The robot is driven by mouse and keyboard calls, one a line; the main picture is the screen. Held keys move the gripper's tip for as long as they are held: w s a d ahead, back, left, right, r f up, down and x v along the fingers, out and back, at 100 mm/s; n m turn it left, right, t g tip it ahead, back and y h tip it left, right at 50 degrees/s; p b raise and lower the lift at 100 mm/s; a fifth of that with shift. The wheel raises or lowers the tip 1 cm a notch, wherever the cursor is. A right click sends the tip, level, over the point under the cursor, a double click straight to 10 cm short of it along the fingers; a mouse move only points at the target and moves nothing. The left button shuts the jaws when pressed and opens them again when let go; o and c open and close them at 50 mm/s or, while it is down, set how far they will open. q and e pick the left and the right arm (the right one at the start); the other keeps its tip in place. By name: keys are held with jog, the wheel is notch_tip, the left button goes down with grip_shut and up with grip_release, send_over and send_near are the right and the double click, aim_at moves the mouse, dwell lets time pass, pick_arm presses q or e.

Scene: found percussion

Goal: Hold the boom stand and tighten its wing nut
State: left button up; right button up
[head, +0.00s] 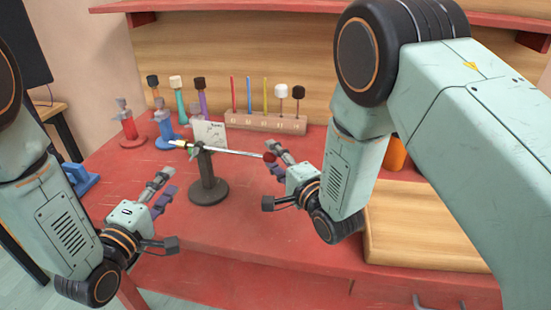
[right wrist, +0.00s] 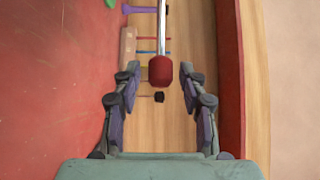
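The boom stand (head: 207,180) stands upright on the red table, with a dark round base and a post. A thin boom rod (head: 235,152) crosses its top and ends at the right in a red tip (head: 269,157). My right gripper (head: 273,160) is open at the red tip. In the right wrist view (right wrist: 160,78) its fingers stand apart on either side of the red tip (right wrist: 160,70), with gaps on both sides. My left gripper (head: 168,183) is open and empty, left of the post.
A wooden rack (head: 265,123) with several coloured sticks stands at the back. A white card (head: 210,133) is behind the stand. Red (head: 130,127) and blue (head: 164,127) clamp-like objects stand back left. A wooden board (head: 410,225) lies right. The table front is clear.

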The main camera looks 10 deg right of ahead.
grip_shut()
dwell(1.4)
